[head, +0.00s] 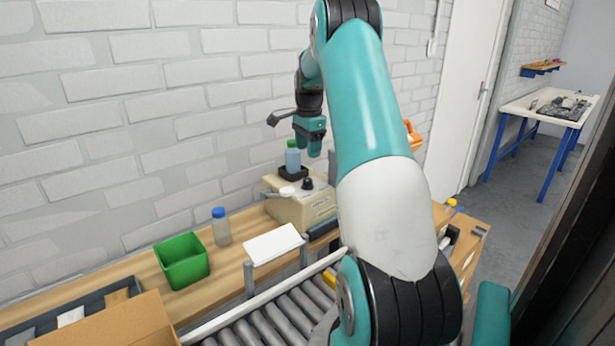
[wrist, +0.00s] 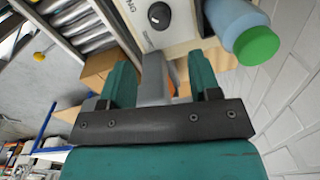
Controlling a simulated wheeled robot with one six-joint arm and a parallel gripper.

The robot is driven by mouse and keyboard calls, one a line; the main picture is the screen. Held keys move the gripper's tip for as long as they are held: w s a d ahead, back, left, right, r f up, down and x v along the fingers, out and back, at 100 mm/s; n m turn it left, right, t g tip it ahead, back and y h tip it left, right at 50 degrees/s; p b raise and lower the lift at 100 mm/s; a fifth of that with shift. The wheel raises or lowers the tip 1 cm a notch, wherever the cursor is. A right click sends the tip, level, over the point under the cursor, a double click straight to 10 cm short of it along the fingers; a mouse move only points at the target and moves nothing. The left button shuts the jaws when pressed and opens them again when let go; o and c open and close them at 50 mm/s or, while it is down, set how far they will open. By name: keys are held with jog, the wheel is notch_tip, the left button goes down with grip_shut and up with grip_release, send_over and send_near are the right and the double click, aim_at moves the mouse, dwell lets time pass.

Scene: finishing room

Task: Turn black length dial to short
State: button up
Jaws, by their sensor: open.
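The black length dial (head: 308,184) is a round knob on the sloped face of a beige machine (head: 300,209). In the wrist view the dial (wrist: 159,15) shows a white pointer mark, with partly readable lettering beside it. I cannot tell which setting it points to. My gripper (head: 314,148) hangs above the machine, apart from the dial. In the wrist view its two teal fingers (wrist: 162,75) are spread, with the dial beyond their tips. A grey part shows between the fingers; I cannot tell what it belongs to.
A blue bottle (head: 292,159) with a green cap stands in a black holder on the machine, close to my gripper. A green bin (head: 182,262), a blue-capped bottle (head: 221,228) and a white panel (head: 273,245) are left of the machine. A roller conveyor (head: 285,318) runs in front.

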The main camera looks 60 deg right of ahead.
aim_at(308, 180)
notch_tip(308, 180, down, 10)
jog(key=shift+w+f+p, duration=0.15)
jog(key=shift+f+p, duration=0.05)
jog(key=shift+p, duration=0.7)
jog(key=c, duration=0.9)
